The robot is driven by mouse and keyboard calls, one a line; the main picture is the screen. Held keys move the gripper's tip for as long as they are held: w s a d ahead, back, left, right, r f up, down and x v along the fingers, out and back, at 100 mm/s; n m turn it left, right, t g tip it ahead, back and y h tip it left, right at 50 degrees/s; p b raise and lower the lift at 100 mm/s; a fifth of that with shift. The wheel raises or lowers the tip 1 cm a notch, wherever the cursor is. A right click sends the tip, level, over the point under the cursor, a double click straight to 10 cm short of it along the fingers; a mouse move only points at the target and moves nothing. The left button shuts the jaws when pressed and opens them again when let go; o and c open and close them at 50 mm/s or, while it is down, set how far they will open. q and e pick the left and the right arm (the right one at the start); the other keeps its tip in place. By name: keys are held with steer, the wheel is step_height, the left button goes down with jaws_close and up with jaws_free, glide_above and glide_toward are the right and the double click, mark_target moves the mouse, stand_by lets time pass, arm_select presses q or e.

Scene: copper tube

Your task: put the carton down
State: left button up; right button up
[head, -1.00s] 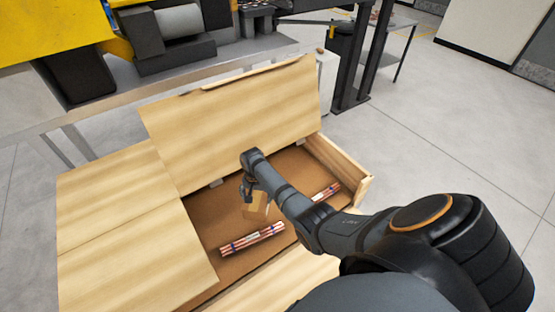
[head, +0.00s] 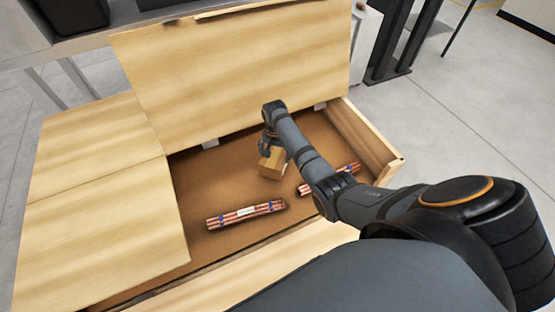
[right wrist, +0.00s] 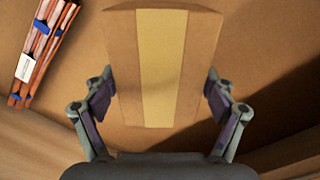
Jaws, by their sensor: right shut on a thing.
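The carton (head: 273,167) is a small brown box inside the open wooden crate (head: 365,140). My right gripper (head: 266,148) is shut on it from above. In the right wrist view the carton (right wrist: 160,65) shows a yellow tape strip down its middle, with a finger of the gripper (right wrist: 160,98) at each side. The carton is over the brown crate floor (head: 200,175); I cannot tell whether it touches it. My left gripper is not in view.
A bundle of copper tubes (head: 245,214) lies in the crate in front of the carton. A second bundle (head: 345,172) lies to the right, partly behind my arm. The raised lid (head: 235,75) stands behind. The crate floor left of the carton is clear.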

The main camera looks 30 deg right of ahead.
steer(key=f+b, duration=0.1)
steer(key=f, duration=0.1)
steer(key=f+b, duration=0.1)
steer(key=f, duration=0.1)
steer(key=shift+w+d, duration=0.15)
steer(key=shift+d, duration=0.05)
steer(key=shift+r, duration=0.3)
steer(key=shift+c, duration=0.6)
steer(key=shift+r, duration=0.1)
steer(key=shift+a, duration=0.1)
steer(key=o, duration=1.4)
arm_select(q)
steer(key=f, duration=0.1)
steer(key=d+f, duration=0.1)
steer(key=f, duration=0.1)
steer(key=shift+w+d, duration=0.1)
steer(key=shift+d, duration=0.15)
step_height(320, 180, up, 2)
steer(key=shift+p, duration=1.2)
arm_select(e)
step_height(320, 180, up, 12)
